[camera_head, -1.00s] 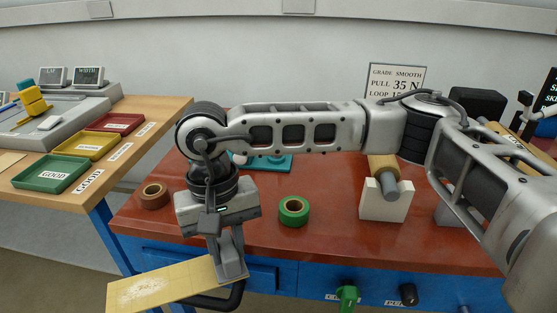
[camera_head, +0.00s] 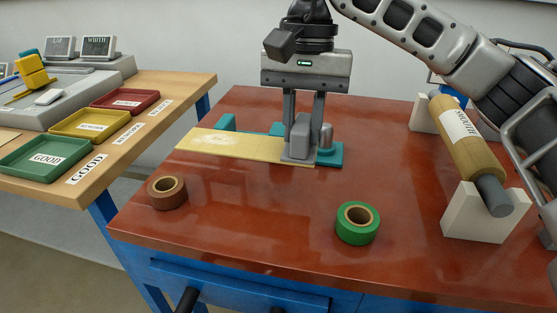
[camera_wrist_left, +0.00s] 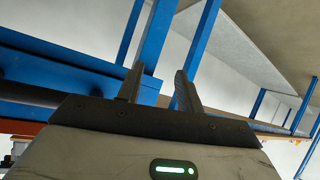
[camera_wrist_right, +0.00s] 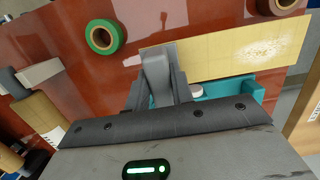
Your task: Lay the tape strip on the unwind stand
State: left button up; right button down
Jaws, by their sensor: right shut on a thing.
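The tape strip (camera_head: 235,146) is a flat pale-yellow band with a whitish speckled patch, with a grey grip piece (camera_head: 297,149) at its right end. My right gripper (camera_head: 302,132) points down and is shut on that grey piece. In the right wrist view the strip (camera_wrist_right: 230,52) runs rightward past the teal stand (camera_wrist_right: 232,100). My left gripper (camera_wrist_left: 158,88) shows only in its own wrist view, open and empty, beside blue frame bars.
A brown tape roll (camera_head: 167,193) and a green tape roll (camera_head: 357,223) lie on the red-brown tabletop (camera_head: 260,225). Green, yellow and red trays (camera_head: 45,158) stand on the left-hand table.

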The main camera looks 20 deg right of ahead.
aim_at(281, 143)
jog(key=w+f, duration=0.1)
jog(key=w+a+f, duration=0.1)
jog(key=f, duration=0.1)
jog(key=w+f, duration=0.1)
jog(key=shift+w+a+f, duration=0.15)
jog(key=shift+a+f, duration=0.2)
jog(key=shift+a, duration=0.05)
jog(key=shift+w+a+f, duration=0.1)
jog(key=shift+w+f, duration=0.1)
jog(key=shift+f, duration=1.65)
jog(key=shift+f, duration=0.1)
jog(key=shift+f, duration=0.15)
jog(key=c, duration=1.2)
grip_release()
